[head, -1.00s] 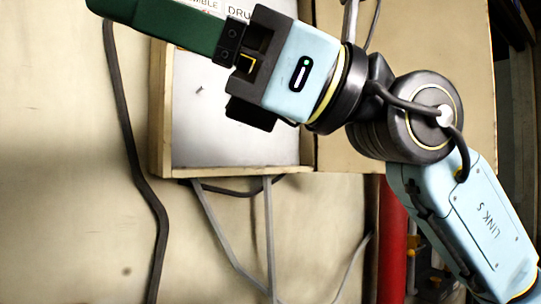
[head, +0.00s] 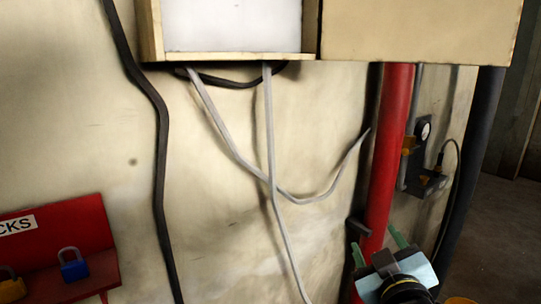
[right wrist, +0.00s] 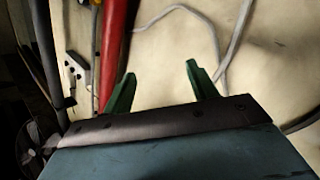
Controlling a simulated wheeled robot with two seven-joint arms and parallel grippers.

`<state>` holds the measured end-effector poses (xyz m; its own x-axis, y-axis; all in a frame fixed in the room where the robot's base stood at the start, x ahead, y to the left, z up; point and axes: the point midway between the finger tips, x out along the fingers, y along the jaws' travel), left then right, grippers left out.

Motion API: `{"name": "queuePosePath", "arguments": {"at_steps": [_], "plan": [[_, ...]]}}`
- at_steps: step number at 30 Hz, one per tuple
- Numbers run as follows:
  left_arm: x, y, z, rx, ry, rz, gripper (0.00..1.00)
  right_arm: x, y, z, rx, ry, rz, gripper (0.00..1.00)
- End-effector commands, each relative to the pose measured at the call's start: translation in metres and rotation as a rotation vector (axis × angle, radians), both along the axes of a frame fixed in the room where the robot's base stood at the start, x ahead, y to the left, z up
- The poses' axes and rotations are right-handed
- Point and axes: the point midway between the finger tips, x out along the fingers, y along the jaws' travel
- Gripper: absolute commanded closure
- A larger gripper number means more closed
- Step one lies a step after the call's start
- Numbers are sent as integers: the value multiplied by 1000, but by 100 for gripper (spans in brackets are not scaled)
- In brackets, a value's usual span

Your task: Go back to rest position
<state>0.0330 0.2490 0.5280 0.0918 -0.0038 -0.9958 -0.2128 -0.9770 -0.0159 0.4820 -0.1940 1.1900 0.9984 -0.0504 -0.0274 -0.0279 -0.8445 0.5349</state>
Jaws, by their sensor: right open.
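My right gripper (head: 378,248) is low at the right of the head view, in front of the wall near the red pipe (head: 390,150). Its two green fingers stand apart with nothing between them. In the right wrist view the open fingers (right wrist: 160,72) point toward the wall and touch nothing that I can see. My left gripper does not show in either view.
An open wooden box (head: 230,57) hangs on the wall at the top. Grey cables (head: 272,150) and a black cable (head: 160,150) run down the wall. A red lock shelf (head: 95,235) with padlocks is at the lower left. Open floor (head: 510,220) shows at the far right.

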Motion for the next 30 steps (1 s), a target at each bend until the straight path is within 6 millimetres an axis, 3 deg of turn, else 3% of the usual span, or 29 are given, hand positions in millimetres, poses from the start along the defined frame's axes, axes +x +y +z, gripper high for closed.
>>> {"name": "queuePosePath", "arguments": {"at_steps": [1, 3, 6, 9, 15, 20, 30], "plan": [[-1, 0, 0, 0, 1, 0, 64, -15, -6, -38, 47, 122, -16, 42], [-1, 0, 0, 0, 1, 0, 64, -39, -13, -86, 111, 288, -39, 42], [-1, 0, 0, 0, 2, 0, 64, -83, -21, -146, 190, 517, -75, 42], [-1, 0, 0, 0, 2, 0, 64, -128, -24, -190, 251, 711, -106, 42], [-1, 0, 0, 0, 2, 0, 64, -210, -26, -243, 334, 1016, -159, 42], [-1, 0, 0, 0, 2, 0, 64, -273, -26, -266, 383, 1223, -198, 42], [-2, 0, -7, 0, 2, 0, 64, -255, -23, -373, 373, 1259, -201, 42]]}}
